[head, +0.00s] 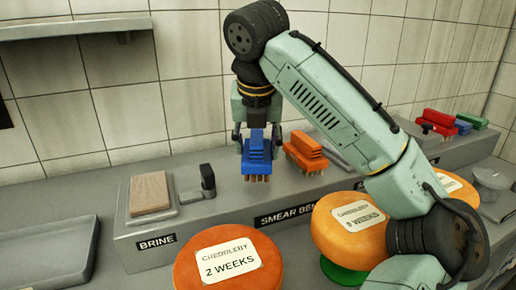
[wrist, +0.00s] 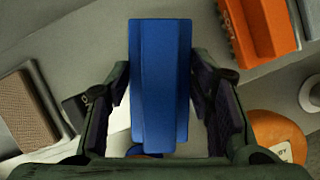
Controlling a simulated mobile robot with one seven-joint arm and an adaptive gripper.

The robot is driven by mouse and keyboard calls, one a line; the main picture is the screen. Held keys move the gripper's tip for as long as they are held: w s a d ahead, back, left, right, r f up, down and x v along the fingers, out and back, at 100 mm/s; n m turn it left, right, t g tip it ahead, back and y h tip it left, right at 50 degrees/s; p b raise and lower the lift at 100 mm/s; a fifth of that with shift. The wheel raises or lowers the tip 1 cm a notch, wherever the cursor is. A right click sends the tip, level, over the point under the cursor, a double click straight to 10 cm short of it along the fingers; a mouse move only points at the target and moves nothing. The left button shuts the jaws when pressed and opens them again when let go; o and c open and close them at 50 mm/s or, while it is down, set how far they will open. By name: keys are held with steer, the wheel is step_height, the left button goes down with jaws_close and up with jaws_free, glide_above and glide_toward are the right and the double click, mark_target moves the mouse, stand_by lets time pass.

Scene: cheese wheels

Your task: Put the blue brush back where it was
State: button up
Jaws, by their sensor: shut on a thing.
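The blue brush (head: 257,154) is in my gripper (head: 256,140), bristles down, above the grey bench ledge in the head view. In the wrist view the blue brush (wrist: 161,80) lies between the two fingers of my gripper (wrist: 162,105), which are shut on its sides. I cannot tell whether its bristles touch the ledge. An orange brush (head: 305,152) stands just right of it on the ledge, and it also shows in the wrist view (wrist: 258,30) at the upper right.
A wooden block (head: 150,192) and a dark upright piece (head: 208,178) are left, above the BRINE label (head: 156,242). Orange cheese wheels (head: 215,285) stand in front. Red (head: 437,122), blue (head: 463,127) and green (head: 472,120) brushes lie far right. A tiled wall is behind.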

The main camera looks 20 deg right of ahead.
steer(key=shift+w+d, duration=0.35)
steer(key=shift+w, duration=0.45)
steer(key=p+x, duration=0.1)
steer(key=x, duration=0.2)
steer(key=shift+d+f, duration=0.15)
steer(key=shift+f, duration=0.35)
steer(key=shift+f, duration=0.15)
steer(key=o, duration=1.1)
steer(key=shift+r, duration=0.25)
steer(key=v, duration=1.1)
steer(key=shift+s+r, duration=0.1)
steer(key=shift+r, duration=0.3)
